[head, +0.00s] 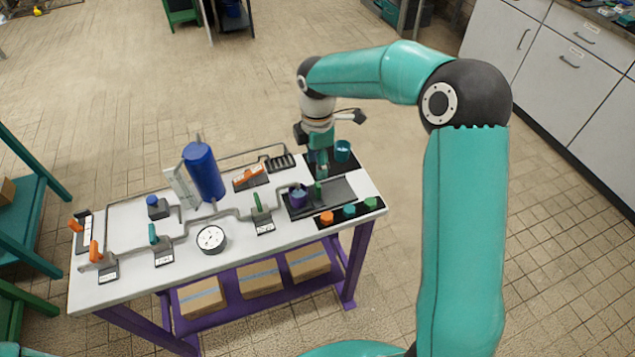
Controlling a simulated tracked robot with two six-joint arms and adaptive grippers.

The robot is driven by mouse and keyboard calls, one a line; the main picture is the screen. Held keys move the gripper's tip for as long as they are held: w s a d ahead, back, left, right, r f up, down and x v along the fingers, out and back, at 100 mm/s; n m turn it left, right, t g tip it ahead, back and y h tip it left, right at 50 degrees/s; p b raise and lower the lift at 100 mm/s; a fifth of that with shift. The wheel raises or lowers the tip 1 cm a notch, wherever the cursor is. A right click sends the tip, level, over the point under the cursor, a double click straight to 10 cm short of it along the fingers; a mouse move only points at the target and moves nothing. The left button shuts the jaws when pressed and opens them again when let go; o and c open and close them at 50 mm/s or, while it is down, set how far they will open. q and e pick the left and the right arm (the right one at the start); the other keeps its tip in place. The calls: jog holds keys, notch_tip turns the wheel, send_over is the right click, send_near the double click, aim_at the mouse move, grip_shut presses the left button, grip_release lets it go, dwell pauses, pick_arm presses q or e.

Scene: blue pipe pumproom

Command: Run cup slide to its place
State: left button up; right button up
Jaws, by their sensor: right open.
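The cup slide is a dark grey plate (338,190) on the right part of the white table, with a purple cup (298,198) at its left end. A small green upright piece (318,188), possibly the slide's handle, stands near the middle. My right gripper (321,172) points down just above and behind this green piece. It is open, and its fingers are small and partly hidden, so I cannot tell whether they straddle or touch the piece. A teal cup (342,151) stands on a black pad behind the slide. My left gripper is out of view.
Orange, teal and green buttons (349,211) line a black strip in front of the slide. Grey pipes, lever valves (257,202), a gauge (211,238) and a blue tank (204,172) fill the table's left and middle. Cardboard boxes (260,277) sit on the shelf below.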

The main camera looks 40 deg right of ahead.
aim_at(318, 184)
notch_tip(318, 184, down, 8)
jog(key=shift+s+f+p, duration=0.1)
jog(key=shift+f+p, duration=0.15)
jog(key=shift+p, duration=0.1)
grip_shut()
